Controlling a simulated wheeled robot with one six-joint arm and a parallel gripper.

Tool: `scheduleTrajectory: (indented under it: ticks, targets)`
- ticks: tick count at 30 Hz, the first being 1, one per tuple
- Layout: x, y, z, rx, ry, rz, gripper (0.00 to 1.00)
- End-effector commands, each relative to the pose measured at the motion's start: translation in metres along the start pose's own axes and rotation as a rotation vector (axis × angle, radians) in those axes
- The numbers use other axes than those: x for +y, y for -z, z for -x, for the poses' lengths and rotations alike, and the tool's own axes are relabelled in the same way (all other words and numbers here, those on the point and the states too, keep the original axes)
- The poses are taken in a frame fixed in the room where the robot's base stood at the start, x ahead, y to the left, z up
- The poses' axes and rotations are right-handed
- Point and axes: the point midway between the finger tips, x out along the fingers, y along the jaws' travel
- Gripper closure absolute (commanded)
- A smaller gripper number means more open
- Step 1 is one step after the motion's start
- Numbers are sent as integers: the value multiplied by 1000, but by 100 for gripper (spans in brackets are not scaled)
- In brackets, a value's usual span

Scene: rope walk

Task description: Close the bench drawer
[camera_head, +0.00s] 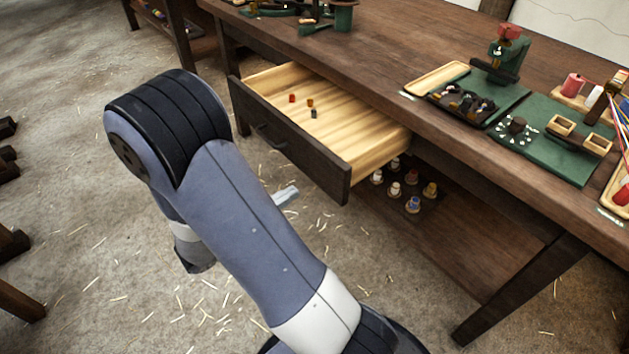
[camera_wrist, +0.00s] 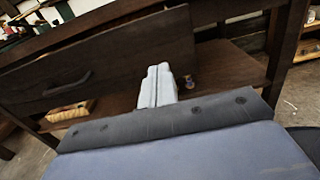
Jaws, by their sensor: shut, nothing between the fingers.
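The bench drawer (camera_head: 290,150) is pulled well out of the dark wooden bench. Its pale inside shows, with a few small coloured pieces lying in it. A dark bar handle (camera_head: 271,137) is on its dark front. In the wrist view the drawer front (camera_wrist: 110,60) fills the upper left, with its handle (camera_wrist: 67,85) at the left. My gripper (camera_head: 287,196) is shut and empty, in front of and below the drawer front, largely hidden by my arm in the head view. In the wrist view my gripper (camera_wrist: 158,72) overlaps the drawer front's lower right part; I cannot tell whether it touches.
The bench top (camera_head: 420,125) carries green mats, a wooden tray (camera_head: 437,78), and small tools. Several spools (camera_head: 412,204) stand on the lower shelf below the drawer. A bench leg (camera_head: 515,297) is at the right. The straw-littered floor in front is open.

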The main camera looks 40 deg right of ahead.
Motion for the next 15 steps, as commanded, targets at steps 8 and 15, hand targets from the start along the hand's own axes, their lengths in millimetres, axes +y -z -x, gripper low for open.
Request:
scheduleTrajectory:
  ticks: [8,15]
  targets:
    - [-1,2,-46,2,5,-1,100]
    - [-1,1,-73,2,2,-1,100]
